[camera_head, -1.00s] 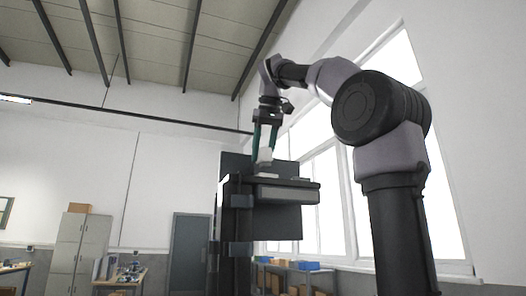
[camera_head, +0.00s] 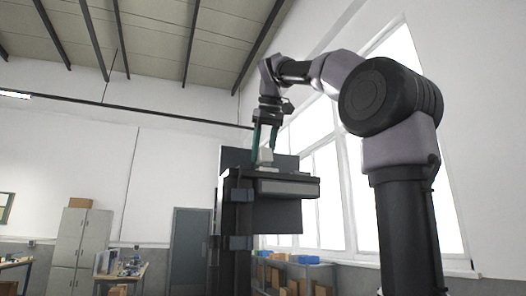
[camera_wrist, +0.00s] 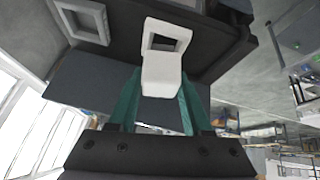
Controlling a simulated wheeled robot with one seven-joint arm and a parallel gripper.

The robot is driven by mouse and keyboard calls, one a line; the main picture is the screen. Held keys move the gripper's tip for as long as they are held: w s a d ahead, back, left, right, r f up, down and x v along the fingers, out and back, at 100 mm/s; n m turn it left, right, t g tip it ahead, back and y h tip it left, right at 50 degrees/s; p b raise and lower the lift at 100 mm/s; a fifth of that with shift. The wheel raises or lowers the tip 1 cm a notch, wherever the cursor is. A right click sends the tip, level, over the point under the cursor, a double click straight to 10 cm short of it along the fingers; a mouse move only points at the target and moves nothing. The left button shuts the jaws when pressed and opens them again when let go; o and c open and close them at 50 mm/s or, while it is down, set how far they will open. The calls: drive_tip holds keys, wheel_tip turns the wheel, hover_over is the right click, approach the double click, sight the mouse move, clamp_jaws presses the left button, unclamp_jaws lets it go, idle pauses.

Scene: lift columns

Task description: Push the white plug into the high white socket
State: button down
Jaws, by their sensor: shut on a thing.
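The white plug (camera_head: 264,158) is between the green fingers of my gripper (camera_head: 265,142), which is shut on it just over the top of the dark lift column (camera_head: 229,215). In the wrist view the plug (camera_wrist: 161,77) shows between the fingertips (camera_wrist: 160,85). Directly beyond it is a white square frame with a dark opening, the likely socket (camera_wrist: 181,34). The plug overlaps the frame's near edge there; I cannot tell whether it touches or has entered the opening. My fingers point down in the head view.
A dark upright panel (camera_head: 286,163) stands behind the column top. Shelves with blue bins (camera_head: 308,260), a grey cabinet (camera_head: 72,240) and a door (camera_head: 190,245) are far behind.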

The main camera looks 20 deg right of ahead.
drive_tip(key=shift+f, duration=0.9)
unclamp_jaws()
idle(0.4)
drive_tip(key=shift+r, duration=0.15)
drive_tip(key=shift+r, duration=3.4)
